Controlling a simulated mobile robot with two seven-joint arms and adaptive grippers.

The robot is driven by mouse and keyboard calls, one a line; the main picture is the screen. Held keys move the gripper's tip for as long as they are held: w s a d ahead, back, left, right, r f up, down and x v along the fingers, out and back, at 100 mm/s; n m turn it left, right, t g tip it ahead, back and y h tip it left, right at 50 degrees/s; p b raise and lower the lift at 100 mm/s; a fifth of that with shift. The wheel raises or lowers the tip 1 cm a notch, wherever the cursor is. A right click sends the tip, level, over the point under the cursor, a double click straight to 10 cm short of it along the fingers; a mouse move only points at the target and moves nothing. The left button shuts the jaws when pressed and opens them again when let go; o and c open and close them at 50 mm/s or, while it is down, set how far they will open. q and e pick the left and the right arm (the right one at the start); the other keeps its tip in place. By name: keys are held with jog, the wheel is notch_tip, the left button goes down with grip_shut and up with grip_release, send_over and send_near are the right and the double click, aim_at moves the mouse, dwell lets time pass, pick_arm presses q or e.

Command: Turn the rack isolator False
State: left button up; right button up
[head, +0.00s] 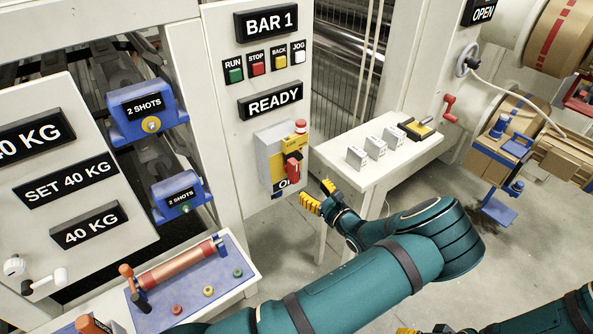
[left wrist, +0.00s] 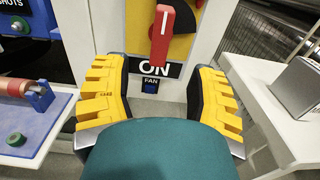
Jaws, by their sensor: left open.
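The rack isolator (head: 266,152) is a grey box with a yellow plate on the white panel below the READY sign. Its red handle (head: 292,170) also shows at the top of the left wrist view (left wrist: 162,30), pointing down, nearly upright. A black ON label (left wrist: 156,69) sits just below the handle. My left gripper (head: 319,195) is open and empty, below and right of the handle in the head view. In the left wrist view its yellow fingers stand apart on either side of the label, below the handle and not touching it. Yellow tips of my right gripper (head: 436,331) show at the bottom edge, mostly cut off.
A white side table (head: 375,180) with small grey boxes (head: 374,147) stands right of the panel. A blue tray (head: 190,285) with a copper roller (head: 177,267) lies at lower left. Floor between panel and table is clear.

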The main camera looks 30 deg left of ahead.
aim_at(297, 174)
pick_arm(q)
jog(key=x, duration=1)
jog(key=shift+w+a+b, duration=0.1)
jog(key=shift+a+b, duration=0.05)
jog(key=shift+b, duration=0.2)
jog(key=shift+c, duration=0.4)
grip_shut()
